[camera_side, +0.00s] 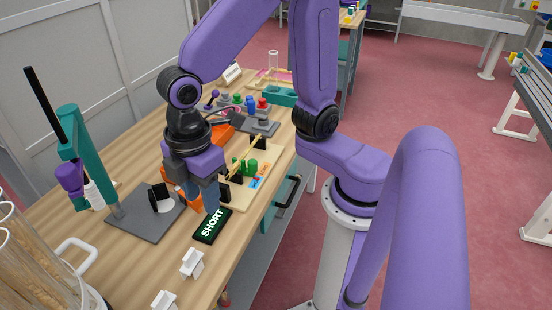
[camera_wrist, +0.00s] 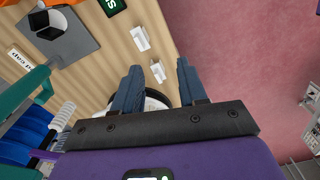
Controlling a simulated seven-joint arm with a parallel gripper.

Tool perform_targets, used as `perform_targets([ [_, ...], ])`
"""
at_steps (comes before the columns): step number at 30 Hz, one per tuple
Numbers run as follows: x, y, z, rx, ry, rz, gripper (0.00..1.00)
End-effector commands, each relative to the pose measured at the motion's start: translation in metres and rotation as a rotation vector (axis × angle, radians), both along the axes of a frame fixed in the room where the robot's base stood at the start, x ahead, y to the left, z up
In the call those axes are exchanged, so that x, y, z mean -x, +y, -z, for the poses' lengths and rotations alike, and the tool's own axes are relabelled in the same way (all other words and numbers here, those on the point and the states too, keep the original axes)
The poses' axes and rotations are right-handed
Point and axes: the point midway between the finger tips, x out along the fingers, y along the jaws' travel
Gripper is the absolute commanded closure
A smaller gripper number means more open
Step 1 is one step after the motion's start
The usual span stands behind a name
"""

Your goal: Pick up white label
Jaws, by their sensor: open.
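My gripper (camera_side: 203,197) is open and empty, pointing down above the front part of the wooden bench. In the wrist view its two blue fingers (camera_wrist: 159,66) stand apart. Two small white folded pieces, which may be labels or label holders, lie near the bench's front edge. One white piece (camera_side: 192,262) also shows in the wrist view (camera_wrist: 140,38), beyond the fingertips. The other white piece (camera_side: 165,300) appears between the fingertips in the wrist view (camera_wrist: 158,71), apart from them. A white label with dark writing (camera_wrist: 22,59) lies at left in the wrist view.
A black SHORT sign (camera_side: 212,225) lies near my fingers. A grey plate (camera_side: 135,222) with a teal stand (camera_side: 91,168) is left of it. Glass jars of wheat (camera_side: 35,265) occupy the near left corner. Behind my gripper is a wooden board (camera_side: 240,197).

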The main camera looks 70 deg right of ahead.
Motion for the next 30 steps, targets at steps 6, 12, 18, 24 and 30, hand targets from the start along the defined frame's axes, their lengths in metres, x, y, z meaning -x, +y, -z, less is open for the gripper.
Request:
perform_targets([
  [6,0.049,-0.074,-0.006,-0.011,-0.002,0.128,0.58],
  [12,0.084,-0.117,-0.005,-0.016,-0.002,0.209,0.58],
  [18,0.096,-0.131,-0.003,-0.016,0.0,0.238,0.38],
  [24,0.096,-0.131,-0.003,-0.016,0.0,0.238,0.38],
  [30,0.096,-0.131,-0.003,-0.016,0.0,0.237,0.38],
])
